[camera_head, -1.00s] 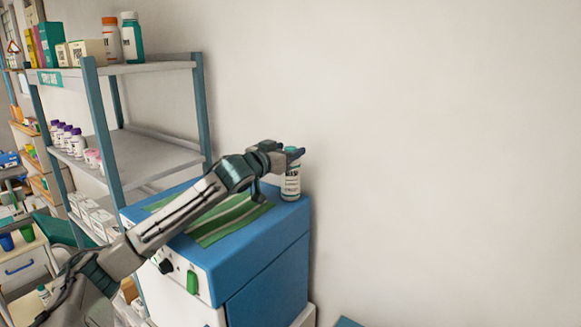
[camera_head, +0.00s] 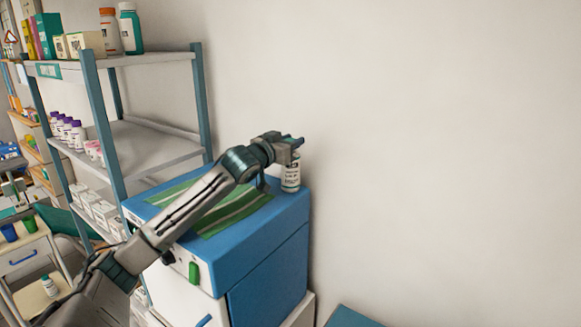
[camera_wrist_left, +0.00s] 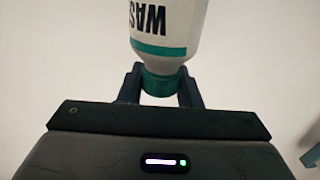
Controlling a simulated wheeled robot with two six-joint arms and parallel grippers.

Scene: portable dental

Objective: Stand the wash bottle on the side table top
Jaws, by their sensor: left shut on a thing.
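The wash bottle (camera_head: 291,174) is white with dark lettering and a teal cap. It is upright at the back right corner of the blue-topped cabinet (camera_head: 262,236); I cannot tell whether its base touches the top. My left gripper (camera_head: 290,146) is shut on its cap from above and hides it in the head view. In the left wrist view, the bottle (camera_wrist_left: 170,25) has its teal cap (camera_wrist_left: 160,86) between the two fingers (camera_wrist_left: 160,88). I cannot tell for sure which surface is the side table. My right gripper is not in view.
A green striped cloth (camera_head: 228,212) lies on the cabinet top under my left arm. A shelf rack (camera_head: 150,145) with bottles and boxes stands at left. A white cart (camera_head: 22,248) with cups and a small bottle (camera_head: 49,285) is at lower left. A plain wall is behind.

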